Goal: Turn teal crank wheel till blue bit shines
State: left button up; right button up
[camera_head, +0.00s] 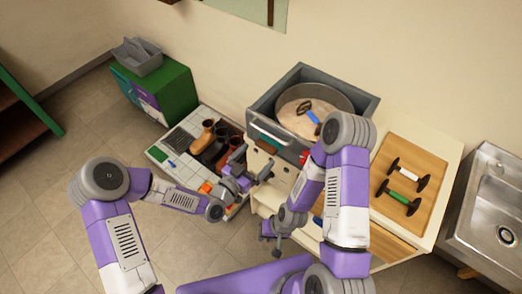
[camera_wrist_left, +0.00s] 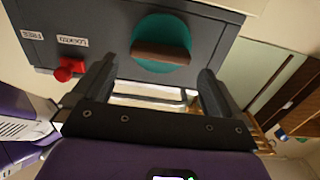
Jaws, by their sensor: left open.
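The teal crank wheel (camera_head: 268,138) is on the front face of a grey box. In the left wrist view the teal wheel (camera_wrist_left: 150,33) carries a brown bar handle (camera_wrist_left: 160,54), lying nearly level. My left gripper (camera_head: 254,163) is open in front of the wheel; its fingers (camera_wrist_left: 157,75) stand either side of the handle, with nothing seen between them. A blue piece (camera_head: 311,116) lies in the round basin of the box; I cannot tell whether it shines. My right gripper (camera_head: 272,243) hangs low before the cabinet, its opening unclear.
A red knob (camera_wrist_left: 68,68) sits left of the wheel, below labels reading LOCKED and FREE. A wooden board (camera_head: 425,165) with two dumbbell-shaped pieces lies right, beside a metal sink (camera_head: 490,200).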

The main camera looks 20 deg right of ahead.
aim_at(264, 149)
pick_arm(q)
jog(key=shift+x, duration=1.7)
jog(key=shift+c, duration=0.2)
jog(key=c, duration=0.8)
